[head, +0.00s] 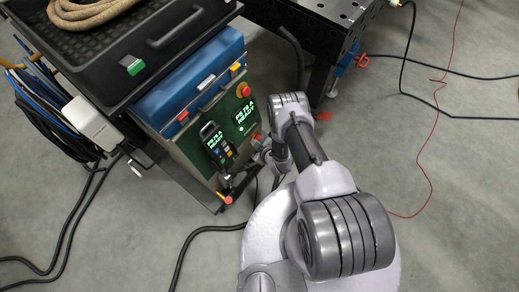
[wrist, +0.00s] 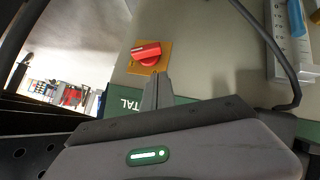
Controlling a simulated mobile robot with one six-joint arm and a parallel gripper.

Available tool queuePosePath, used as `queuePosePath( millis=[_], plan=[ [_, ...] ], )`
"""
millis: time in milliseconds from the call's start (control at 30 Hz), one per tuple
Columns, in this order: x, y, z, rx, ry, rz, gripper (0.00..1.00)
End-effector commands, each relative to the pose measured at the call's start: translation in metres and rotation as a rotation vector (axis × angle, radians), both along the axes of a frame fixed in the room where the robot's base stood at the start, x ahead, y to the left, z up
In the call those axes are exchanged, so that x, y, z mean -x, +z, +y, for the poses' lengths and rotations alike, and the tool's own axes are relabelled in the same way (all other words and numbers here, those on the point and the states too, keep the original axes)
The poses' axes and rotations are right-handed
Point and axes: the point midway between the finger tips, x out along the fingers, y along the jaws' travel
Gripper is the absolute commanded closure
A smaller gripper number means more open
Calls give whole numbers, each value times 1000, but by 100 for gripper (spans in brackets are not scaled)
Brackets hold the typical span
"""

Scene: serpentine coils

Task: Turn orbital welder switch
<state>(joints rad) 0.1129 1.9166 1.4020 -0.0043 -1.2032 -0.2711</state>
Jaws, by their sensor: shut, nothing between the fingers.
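The orbital welder (head: 205,90) is a box with a blue top, a green front panel and lit green displays. In the wrist view, a red rotary switch (wrist: 147,53) sits on a yellow plate on a beige panel, its handle lying roughly across the picture. My gripper (wrist: 157,80) is shut and empty, its grey fingertips just below the switch's plate in the picture. I cannot tell whether they touch the panel. In the head view, my arm reaches to the welder's right side, and the fingertips are hard to make out there.
A dark perforated table (head: 335,25) stands behind. Black cables and a thin red cable (head: 432,150) lie on the grey floor.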

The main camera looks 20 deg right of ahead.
Motion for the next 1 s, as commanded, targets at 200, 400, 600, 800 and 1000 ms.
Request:
queuePosePath(
  millis=[200,400,600,800,1000],
  plan=[
    [-7,-33,-10,0,-2,0,100],
    [-9,-37,-13,1,-1,0,100],
    [-9,-37,-13,1,-1,0,100],
    [-9,-37,-13,1,-1,0,100],
    [-9,-37,-13,1,-1,0,100]
  ],
)
